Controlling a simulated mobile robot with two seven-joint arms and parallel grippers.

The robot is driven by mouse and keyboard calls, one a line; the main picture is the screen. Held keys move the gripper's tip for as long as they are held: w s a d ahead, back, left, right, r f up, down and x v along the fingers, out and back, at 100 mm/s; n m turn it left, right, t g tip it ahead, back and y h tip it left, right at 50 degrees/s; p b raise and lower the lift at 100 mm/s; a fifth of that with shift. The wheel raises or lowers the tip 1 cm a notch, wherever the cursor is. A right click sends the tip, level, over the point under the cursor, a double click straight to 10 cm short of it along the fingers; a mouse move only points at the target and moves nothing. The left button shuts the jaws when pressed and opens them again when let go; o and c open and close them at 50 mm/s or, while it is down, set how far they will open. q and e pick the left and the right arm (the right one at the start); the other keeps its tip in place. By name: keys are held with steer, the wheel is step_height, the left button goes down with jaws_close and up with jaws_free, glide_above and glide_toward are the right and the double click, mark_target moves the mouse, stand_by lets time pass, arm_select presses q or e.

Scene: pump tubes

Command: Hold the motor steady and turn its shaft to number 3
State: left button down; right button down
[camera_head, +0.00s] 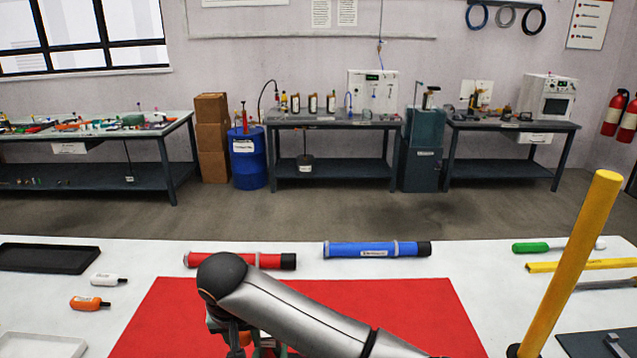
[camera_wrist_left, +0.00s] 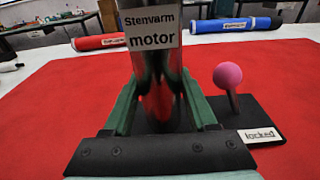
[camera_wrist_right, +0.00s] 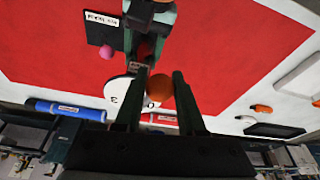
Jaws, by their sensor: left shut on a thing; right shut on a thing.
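The silver motor (camera_wrist_left: 157,66), labelled "Stenvarm motor", stands upright between the green fingers of my left gripper (camera_wrist_left: 160,95), which is shut on it. In the right wrist view my right gripper (camera_wrist_right: 160,82) is shut on an orange ball knob (camera_wrist_right: 159,89) at the motor's top. A white number dial (camera_wrist_right: 121,93) shows partly beside it; its numbers cannot be read. A pink ball lever (camera_wrist_left: 228,76) rises from the black base (camera_wrist_left: 245,110), beside a "locked" label (camera_wrist_left: 262,134). In the head view my right arm hides most of the motor.
The motor is on a red mat (camera_head: 150,325) on a white table. A red tube (camera_head: 240,261) and a blue tube (camera_head: 376,249) lie behind it. A tall yellow post (camera_head: 572,262) stands at right. A black tray (camera_head: 45,258) and small bottles (camera_head: 90,303) lie at left.

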steer(key=shift+d+f, duration=0.1)
steer(key=shift+f, duration=0.1)
steer(key=shift+w+a+m+h, duration=0.25)
steer(key=shift+a+m, duration=0.25)
steer(key=shift+m, duration=0.4)
steer(key=shift+w+a+r, duration=0.1)
steer(key=shift+w+a, duration=0.15)
steer(key=shift+a, duration=0.2)
steer(key=shift+a+r, duration=0.1)
steer(key=shift+r, duration=0.1)
steer(key=shift+c, duration=1.2)
jaws_free()
